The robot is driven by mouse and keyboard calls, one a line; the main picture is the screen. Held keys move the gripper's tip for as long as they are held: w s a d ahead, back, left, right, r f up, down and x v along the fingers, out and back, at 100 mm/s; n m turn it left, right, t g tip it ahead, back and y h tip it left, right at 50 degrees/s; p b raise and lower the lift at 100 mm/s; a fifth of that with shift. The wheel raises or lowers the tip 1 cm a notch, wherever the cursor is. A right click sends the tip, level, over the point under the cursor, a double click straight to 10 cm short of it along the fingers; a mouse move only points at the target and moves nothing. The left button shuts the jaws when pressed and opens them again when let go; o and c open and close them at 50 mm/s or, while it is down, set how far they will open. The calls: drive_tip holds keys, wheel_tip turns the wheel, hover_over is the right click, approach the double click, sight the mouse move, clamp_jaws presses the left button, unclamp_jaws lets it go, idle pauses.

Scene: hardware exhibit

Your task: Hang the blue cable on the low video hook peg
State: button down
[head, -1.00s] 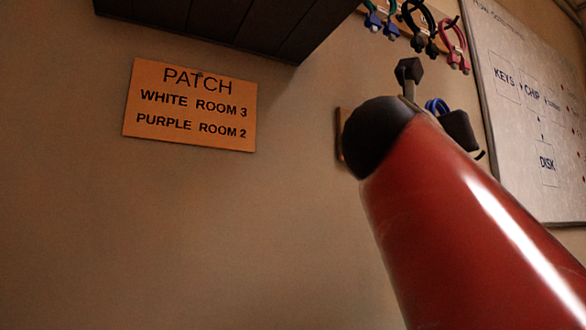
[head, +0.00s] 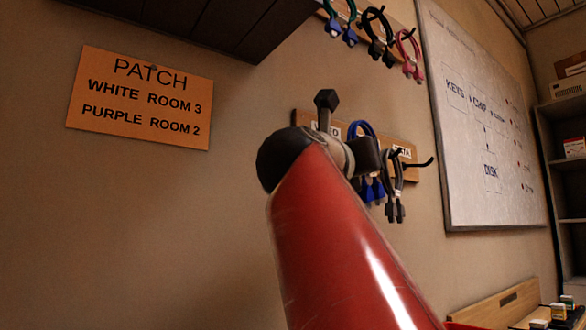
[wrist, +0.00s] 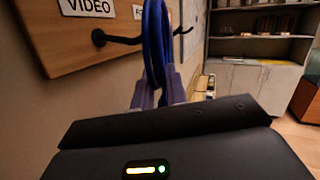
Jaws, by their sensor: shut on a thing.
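The blue cable (head: 362,129) is a loop with its plugs hanging down. My gripper (head: 366,156) is shut on it in front of the low hook board (head: 308,120). In the wrist view the blue cable (wrist: 155,45) rises upright beyond my gripper (wrist: 175,122), its plugs just above the jaws. The dark video hook peg (wrist: 120,40) sticks out from the board below the VIDEO label (wrist: 86,6) and reaches the cable in the picture. I cannot tell whether it passes through the loop or behind it. In the head view my arm hides this peg.
A black-and-grey cable (head: 395,185) hangs on the low board's right peg. Above, the upper board (head: 395,38) holds green, black and pink cables. A dark overhanging cabinet (head: 215,22) is at upper left, and a whiteboard (head: 480,130) is to the right.

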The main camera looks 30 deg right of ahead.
drive_tip(key=shift+w+a+f+b, duration=0.15)
drive_tip(key=shift+w+f, duration=0.2)
drive_tip(key=shift+w, duration=0.25)
drive_tip(key=shift+w+d+f+b, duration=0.1)
drive_tip(key=shift+w+f+b, duration=0.15)
drive_tip(key=shift+w, duration=0.3)
drive_tip(key=shift+w+a+f+b, duration=0.1)
drive_tip(key=shift+w+f, duration=0.3)
drive_tip(key=shift+w, duration=0.2)
drive_tip(key=c, duration=1.3)
unclamp_jaws()
drive_tip(key=shift+f, duration=0.1)
drive_tip(key=b+v, duration=0.1)
drive_tip(key=v, duration=0.6)
drive_tip(key=shift+s+a, duration=0.25)
drive_tip(key=shift+a, duration=0.1)
